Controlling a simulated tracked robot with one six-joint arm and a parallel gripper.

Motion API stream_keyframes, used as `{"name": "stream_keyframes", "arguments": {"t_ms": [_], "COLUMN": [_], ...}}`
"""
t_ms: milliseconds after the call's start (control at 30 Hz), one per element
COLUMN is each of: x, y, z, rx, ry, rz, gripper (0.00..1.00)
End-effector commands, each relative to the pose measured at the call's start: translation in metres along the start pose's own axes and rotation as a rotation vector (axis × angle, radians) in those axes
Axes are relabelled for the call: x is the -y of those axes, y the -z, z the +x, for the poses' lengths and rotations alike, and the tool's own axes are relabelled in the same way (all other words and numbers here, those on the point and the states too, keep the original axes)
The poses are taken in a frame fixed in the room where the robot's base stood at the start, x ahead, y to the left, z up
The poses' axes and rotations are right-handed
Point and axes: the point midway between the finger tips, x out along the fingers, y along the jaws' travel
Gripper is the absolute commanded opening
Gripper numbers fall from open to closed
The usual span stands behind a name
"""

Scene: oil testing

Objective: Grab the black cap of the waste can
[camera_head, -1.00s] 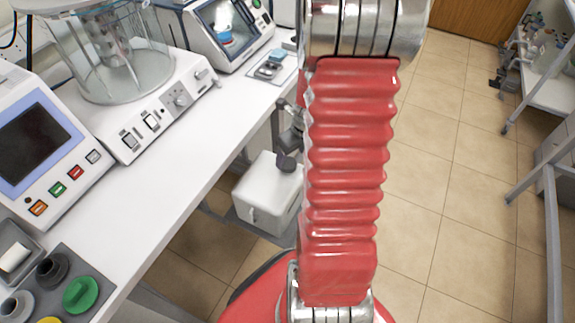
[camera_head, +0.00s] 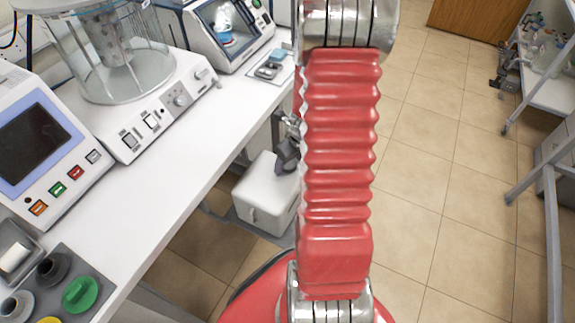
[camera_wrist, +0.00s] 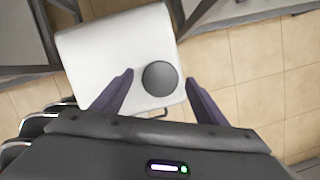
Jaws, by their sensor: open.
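The waste can (camera_head: 266,193) is a white box standing low beside the bench in the head view. It fills the upper middle of the wrist view (camera_wrist: 105,50). Its round black cap (camera_wrist: 160,78) sits on its top, near one edge. My gripper (camera_wrist: 158,80) is open, with one dark finger on each side of the cap in the wrist view. Gaps show between both fingers and the cap; I cannot tell the height difference. In the head view my gripper (camera_head: 285,155) is partly hidden behind my red arm, and the cap cannot be made out.
The white bench (camera_head: 165,190) with several instruments stands on the left, its edge close to the can. Bench legs and frame bars (camera_wrist: 205,12) flank the can in the wrist view. Tiled floor is open on the right, up to a metal shelf rack (camera_head: 548,90).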

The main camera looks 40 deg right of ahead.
Motion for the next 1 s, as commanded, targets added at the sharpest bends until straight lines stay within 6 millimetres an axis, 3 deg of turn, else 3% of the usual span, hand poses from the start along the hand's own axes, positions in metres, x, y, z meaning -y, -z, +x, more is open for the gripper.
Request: {"name": "stream_keyframes", "arguments": {"t_ms": [400,1000], "x": [0.0000,-0.0001], "y": [-0.0002,-0.0002], "z": [-0.0003,-0.0004], "rx": [0.000,0.000], "ry": [0.000,0.000], "rz": [0.000,-0.001], "gripper": [0.65,0.23]}}
